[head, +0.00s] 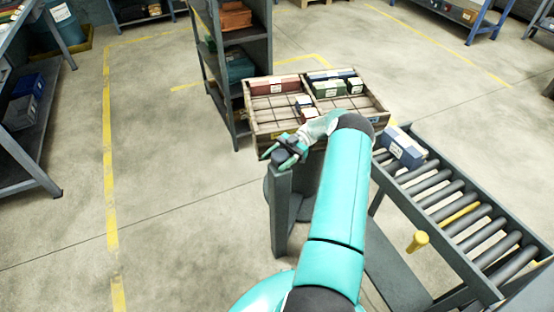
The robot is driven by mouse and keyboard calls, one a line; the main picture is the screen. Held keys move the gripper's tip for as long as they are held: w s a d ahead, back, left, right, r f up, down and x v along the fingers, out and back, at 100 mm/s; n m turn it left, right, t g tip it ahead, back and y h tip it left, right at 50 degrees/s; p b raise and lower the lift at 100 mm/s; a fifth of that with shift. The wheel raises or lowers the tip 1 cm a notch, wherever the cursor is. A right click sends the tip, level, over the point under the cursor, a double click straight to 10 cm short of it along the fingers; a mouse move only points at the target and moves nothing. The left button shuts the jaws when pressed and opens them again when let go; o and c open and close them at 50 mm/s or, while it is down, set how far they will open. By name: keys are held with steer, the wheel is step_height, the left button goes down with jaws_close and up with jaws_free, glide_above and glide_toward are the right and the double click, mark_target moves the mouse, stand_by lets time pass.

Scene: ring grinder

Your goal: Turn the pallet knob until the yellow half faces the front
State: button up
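A wooden pallet-like tray (252,117) with a grid of compartments stands ahead, holding several small boxes. A small yellow patch (283,135) shows on its near side, beside my wrist. A dark post (281,212) stands in front of the tray, and its dark top may be the knob (279,161). My gripper (289,151) is at the post's top, close to it or touching it. The fingers are small and dark against it, so I cannot tell whether they are open or shut. The knob's two halves and their colours cannot be made out.
A roller conveyor (466,216) runs along the right, with a blue and white box (404,147) at its far end. A yellow-topped peg (417,241) stands beside it. A shelf rack (243,60) is behind the tray. Open floor (185,200) lies to the left.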

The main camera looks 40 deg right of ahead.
mark_target(277, 157)
steer(key=o, duration=0.3)
steer(key=shift+a, duration=0.15)
steer(key=shift+r, duration=0.1)
steer(key=shift+r, duration=0.35)
step_height(277, 157, up, 3)
steer(key=shift+f, duration=0.2)
steer(key=s+a+r, duration=0.2)
steer(key=s+r, duration=0.1)
steer(key=s, duration=0.1)
steer(key=s+a+r, duration=0.5)
steer(key=s+r, duration=0.1)
steer(key=s, duration=0.1)
steer(key=shift+s+a+r, duration=0.2)
steer(key=shift+s, duration=0.15)
